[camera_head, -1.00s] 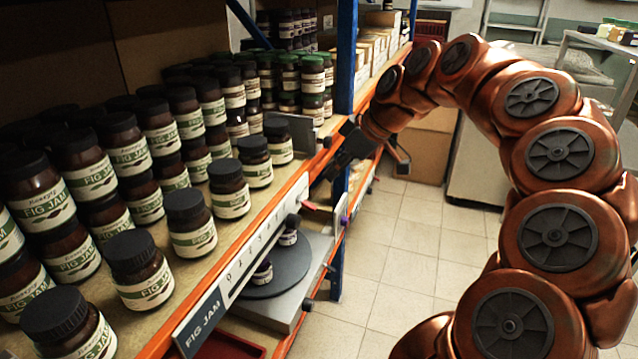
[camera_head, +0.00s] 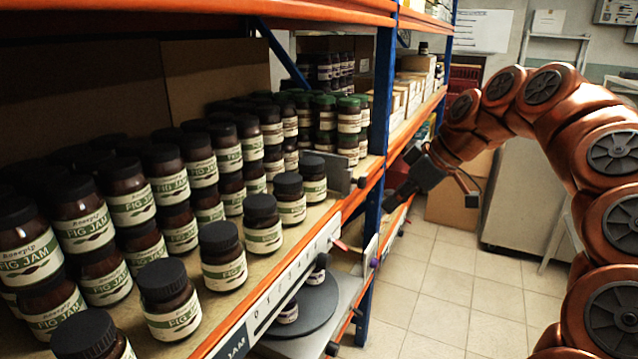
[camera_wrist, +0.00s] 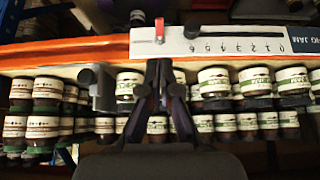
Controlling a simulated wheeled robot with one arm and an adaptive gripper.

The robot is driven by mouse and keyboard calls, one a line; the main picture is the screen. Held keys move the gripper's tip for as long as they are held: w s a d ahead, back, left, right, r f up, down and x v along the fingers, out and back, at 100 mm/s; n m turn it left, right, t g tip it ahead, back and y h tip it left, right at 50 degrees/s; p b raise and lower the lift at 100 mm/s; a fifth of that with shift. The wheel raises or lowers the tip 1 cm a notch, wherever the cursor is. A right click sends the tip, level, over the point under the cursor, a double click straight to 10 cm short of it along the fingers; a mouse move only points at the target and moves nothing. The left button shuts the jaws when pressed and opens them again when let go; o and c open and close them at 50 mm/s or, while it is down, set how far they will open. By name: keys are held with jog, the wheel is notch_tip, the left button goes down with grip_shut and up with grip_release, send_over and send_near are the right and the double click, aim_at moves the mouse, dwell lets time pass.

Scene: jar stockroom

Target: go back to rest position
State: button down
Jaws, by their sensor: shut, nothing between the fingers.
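My gripper (camera_head: 397,197) is at the end of my copper-coloured arm, in front of the shelf edge near the blue upright. Its fingers are together and hold nothing. In the wrist view my gripper (camera_wrist: 160,68) points toward the shelf edge, and the picture is upside down. Fig jam jars with dark lids (camera_head: 224,262) stand in rows on the shelf (camera_head: 215,322), left of my gripper. My gripper appears apart from the jars and the shelf in the head view.
A blue upright (camera_head: 380,110) stands close behind my gripper. A grey bracket (camera_head: 334,174) and a numbered scale rail (camera_head: 293,279) sit along the shelf edge. Below is a round dark turntable (camera_head: 307,306) with small jars. The tiled floor (camera_head: 440,290) to the right is free.

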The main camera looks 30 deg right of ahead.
jog(key=s+a+f+m+g+h+p, duration=0.1)
jog(key=s+a+g+p, duration=0.15)
jog(key=a, duration=0.75)
jog(key=s+a+f+g+p, duration=0.15)
jog(key=s+a, duration=0.25)
jog(key=a, duration=0.6)
jog(key=s+a+f+m+g+h+p, duration=0.1)
jog(key=s+f+m+p, duration=0.1)
jog(key=s, duration=0.6)
jog(key=s+a+f+m+g+h+p, duration=0.2)
jog(key=s+f, duration=0.4)
jog(key=s, duration=0.3)
jog(key=shift+a+m+g+p, duration=0.3)
jog(key=shift+m+p, duration=0.25)
jog(key=shift+m, duration=0.45)
jog(key=shift+f, duration=0.1)
